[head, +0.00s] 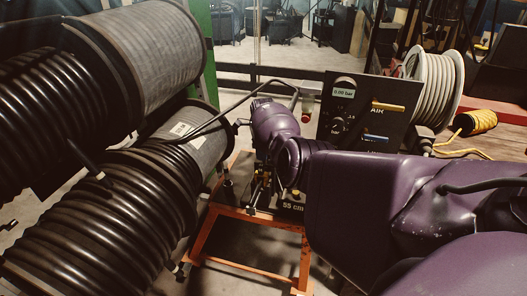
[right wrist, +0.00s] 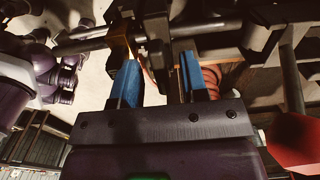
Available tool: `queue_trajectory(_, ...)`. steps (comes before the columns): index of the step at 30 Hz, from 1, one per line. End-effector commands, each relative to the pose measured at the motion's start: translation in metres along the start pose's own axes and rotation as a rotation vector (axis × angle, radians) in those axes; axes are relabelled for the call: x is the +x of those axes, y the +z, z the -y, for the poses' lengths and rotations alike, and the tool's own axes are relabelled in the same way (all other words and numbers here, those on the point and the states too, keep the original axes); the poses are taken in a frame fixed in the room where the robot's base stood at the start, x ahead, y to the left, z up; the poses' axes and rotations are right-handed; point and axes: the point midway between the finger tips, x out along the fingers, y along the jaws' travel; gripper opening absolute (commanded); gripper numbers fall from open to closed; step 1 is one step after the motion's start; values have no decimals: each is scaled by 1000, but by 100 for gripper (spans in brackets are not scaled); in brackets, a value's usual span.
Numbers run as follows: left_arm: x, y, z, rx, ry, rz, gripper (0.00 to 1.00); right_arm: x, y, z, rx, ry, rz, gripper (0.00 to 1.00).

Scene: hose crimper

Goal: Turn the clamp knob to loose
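My right gripper (right wrist: 160,68) shows in the right wrist view with its two blue fingers spread apart. Dark metal parts of the crimper (right wrist: 158,35) lie beyond and partly between the fingertips; I cannot tell whether they touch. I cannot clearly pick out the clamp knob or its setting. In the head view my purple right forearm and wrist reach in from the right over the orange-framed crimper stand (head: 252,216) and hide much of the machine. The fingers are hard to make out there. My left gripper is in neither view.
Large black hose reels (head: 95,215) crowd the left side. A black control panel (head: 365,112) reading 0.00 bar stands behind my wrist. A red part (right wrist: 297,145) is beside my gripper.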

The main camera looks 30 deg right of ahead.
Motion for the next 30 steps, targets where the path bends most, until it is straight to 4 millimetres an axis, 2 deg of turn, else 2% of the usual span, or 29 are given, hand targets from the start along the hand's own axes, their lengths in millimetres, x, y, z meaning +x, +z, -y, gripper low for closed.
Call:
queue_trajectory(8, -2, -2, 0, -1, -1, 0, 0, -7, 0, 0, 1, -1, 1, 40)
queue_trajectory(11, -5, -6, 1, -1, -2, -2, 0, -20, 1, 0, 0, -3, 3, 40)
queue_trajectory(21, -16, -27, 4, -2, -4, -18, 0, -80, 0, 0, 0, -2, 2, 40)
queue_trajectory(27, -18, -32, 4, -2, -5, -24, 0, -102, 0, 0, 0, -2, 1, 40)
queue_trajectory(30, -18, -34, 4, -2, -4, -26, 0, -107, 0, 0, 0, 0, 0, 40)
